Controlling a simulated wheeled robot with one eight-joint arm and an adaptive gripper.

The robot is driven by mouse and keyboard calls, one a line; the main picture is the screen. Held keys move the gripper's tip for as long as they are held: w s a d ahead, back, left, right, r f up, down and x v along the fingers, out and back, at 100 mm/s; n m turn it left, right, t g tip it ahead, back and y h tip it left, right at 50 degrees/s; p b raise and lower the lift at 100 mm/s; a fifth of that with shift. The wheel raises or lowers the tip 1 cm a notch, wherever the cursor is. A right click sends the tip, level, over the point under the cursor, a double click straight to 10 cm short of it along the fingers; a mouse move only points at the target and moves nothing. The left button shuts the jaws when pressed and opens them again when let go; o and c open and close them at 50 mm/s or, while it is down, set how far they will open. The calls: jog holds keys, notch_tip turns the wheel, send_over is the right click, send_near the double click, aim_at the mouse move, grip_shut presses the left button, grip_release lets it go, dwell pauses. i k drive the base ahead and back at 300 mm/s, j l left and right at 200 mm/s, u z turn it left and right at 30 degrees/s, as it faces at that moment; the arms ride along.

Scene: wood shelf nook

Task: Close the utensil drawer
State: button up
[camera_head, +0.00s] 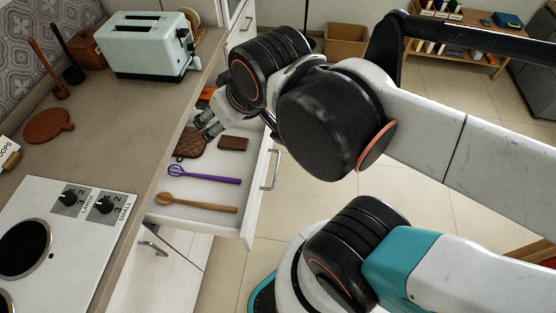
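The utensil drawer (248,214) stands pulled out from under the counter, with its white front and metal handle (271,170) facing right. Inside lie a wooden spoon (195,203), a purple whisk (204,174), a dark brown quilted mitt (191,143), a small brown block (233,143) and something orange (206,94). My gripper (206,126) is over the far part of the drawer, near the mitt. Whether its fingers are apart or touch anything is unclear. My arm hides the far part of the drawer front.
The counter (120,130) holds a toaster (151,44), a stove top (70,240), a round wooden board (49,125) and utensils by the wall. A cardboard box (346,40) and a low wooden shelf (455,45) stand at the back. Tiled floor (330,200) shows right of the drawer.

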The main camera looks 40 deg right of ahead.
aim_at(251, 166)
jog(key=l+z, duration=0.15)
jog(key=l, duration=0.25)
jog(key=k+l+z, duration=0.2)
jog(key=z, duration=0.2)
jog(key=k+l+z, duration=0.15)
jog(key=l+z, duration=0.2)
